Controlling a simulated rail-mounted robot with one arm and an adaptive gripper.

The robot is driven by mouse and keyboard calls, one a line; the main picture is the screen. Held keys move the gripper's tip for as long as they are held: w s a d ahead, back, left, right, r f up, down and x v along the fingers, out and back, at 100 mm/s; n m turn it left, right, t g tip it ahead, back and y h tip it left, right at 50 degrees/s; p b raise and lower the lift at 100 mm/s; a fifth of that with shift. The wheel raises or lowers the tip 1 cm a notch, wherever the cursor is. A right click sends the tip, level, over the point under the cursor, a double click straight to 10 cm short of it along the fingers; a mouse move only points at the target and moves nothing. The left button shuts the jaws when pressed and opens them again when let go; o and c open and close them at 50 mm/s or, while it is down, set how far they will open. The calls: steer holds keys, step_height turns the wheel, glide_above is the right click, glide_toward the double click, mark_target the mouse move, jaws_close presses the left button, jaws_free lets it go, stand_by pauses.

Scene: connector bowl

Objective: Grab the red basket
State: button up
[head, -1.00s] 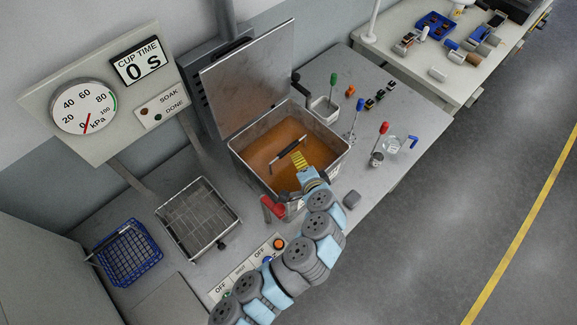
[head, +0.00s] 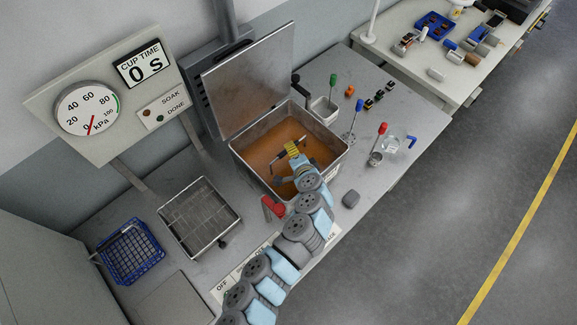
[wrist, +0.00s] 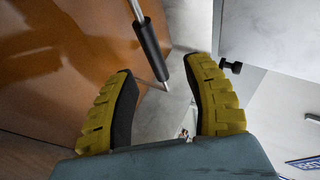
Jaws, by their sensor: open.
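No red basket shows clearly in either view. A bar handle with a black grip (wrist: 150,42) stands out of the open metal tank (head: 240,155), which holds orange-brown liquid (head: 262,155); what hangs below the handle is hidden. My gripper (head: 292,149) is over the tank, its yellow fingers beside the handle. In the wrist view my gripper (wrist: 166,85) is open, and the black grip lies ahead of and partly between its fingertips. I cannot tell whether a finger touches it.
The tank's raised lid (head: 250,80) stands behind it. A red lever (head: 273,207) is at its front left. A blue wire basket (head: 130,252) and a grey wire tray (head: 200,215) sit left. Small tools and cups stand right.

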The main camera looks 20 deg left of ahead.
steer(key=p+x, duration=0.1)
steer(key=x, duration=0.3)
steer(key=shift+s+a+f, duration=0.15)
steer(key=shift+s+f, duration=0.05)
steer(key=shift+w+a+f+p, duration=0.3)
steer(key=shift+f, duration=0.05)
steer(key=shift+c, duration=0.3)
jaws_close()
